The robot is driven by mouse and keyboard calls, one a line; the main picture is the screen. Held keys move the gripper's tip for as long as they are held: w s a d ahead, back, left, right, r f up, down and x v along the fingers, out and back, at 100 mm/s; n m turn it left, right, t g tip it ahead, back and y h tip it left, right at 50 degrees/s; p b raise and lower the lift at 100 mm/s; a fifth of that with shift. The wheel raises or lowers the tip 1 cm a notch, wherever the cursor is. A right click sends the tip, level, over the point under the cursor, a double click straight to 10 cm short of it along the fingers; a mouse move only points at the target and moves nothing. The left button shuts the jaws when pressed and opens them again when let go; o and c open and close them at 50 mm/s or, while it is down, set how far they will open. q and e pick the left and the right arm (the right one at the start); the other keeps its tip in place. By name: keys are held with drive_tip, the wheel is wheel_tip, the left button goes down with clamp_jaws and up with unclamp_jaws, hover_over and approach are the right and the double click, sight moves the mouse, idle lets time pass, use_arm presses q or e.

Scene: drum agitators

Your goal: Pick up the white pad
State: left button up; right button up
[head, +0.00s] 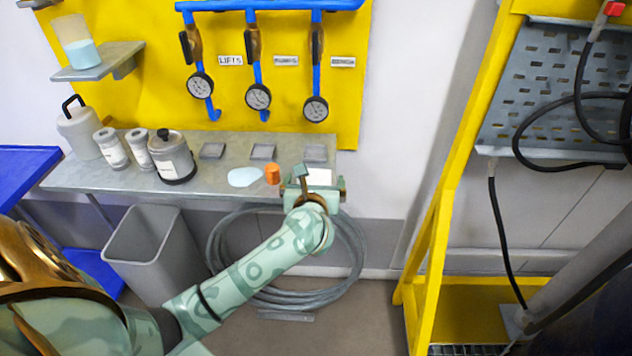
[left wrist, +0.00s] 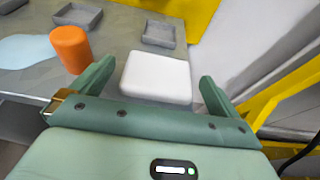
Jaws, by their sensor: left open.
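The white pad (left wrist: 156,77) lies on the grey shelf, near its right end. In the head view the pad (head: 319,176) shows just beyond my left gripper, partly hidden by it. My left gripper (head: 309,178) is open and empty. In the left wrist view its two fingers (left wrist: 155,85) stand on either side of the pad's near part, with the pad between and ahead of them. I cannot tell whether a finger touches the pad. My right gripper is not in view.
An orange cylinder (left wrist: 72,49) stands left of the pad, close to the left finger. A pale blue puddle-like patch (head: 245,177) and small grey trays (head: 263,152) are on the shelf (head: 215,189). Canisters (head: 172,158) stand further left. A yellow frame (head: 440,200) rises at right.

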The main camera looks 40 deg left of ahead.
use_arm(q)
drive_tip(key=shift+r, duration=0.1)
drive_tip(key=c, duration=1)
